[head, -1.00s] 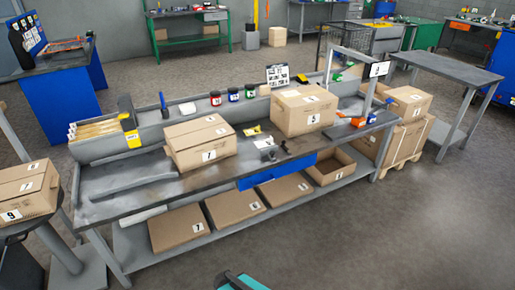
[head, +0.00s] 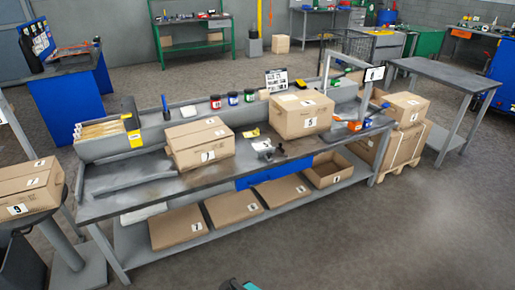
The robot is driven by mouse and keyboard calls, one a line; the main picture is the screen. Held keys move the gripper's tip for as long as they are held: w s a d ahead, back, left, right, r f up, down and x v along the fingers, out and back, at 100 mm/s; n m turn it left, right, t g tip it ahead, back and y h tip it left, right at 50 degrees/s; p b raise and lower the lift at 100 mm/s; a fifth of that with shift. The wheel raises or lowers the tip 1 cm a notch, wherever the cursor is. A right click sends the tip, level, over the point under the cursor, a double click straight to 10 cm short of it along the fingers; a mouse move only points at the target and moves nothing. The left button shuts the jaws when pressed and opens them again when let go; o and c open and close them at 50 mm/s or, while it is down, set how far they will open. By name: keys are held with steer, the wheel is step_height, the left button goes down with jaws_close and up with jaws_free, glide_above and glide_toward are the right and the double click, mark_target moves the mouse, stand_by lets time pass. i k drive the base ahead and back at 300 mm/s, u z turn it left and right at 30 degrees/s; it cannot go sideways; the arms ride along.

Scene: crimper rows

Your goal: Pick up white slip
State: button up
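A small pale slip (head: 262,145) lies on the grey workbench (head: 110,208) between the two cartons, beside small dark parts. It is too small to make out clearly. A yellow slip (head: 251,133) lies just behind it. White labels also show on the cartons. My gripper's fingers are not in view; only a small black and teal part, which looks like mine, shows at the bottom edge, well in front of the bench.
Carton 7 (head: 200,145) and carton 5 (head: 302,116) stand on the bench, with jars (head: 233,98) behind. Carton 9 (head: 28,190) stands on a stand at left. The floor in front is clear.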

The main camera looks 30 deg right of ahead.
mark_target(265, 144)
steer(key=z, duration=0.1)
steer(key=i, duration=0.95)
steer(key=u, duration=0.05)
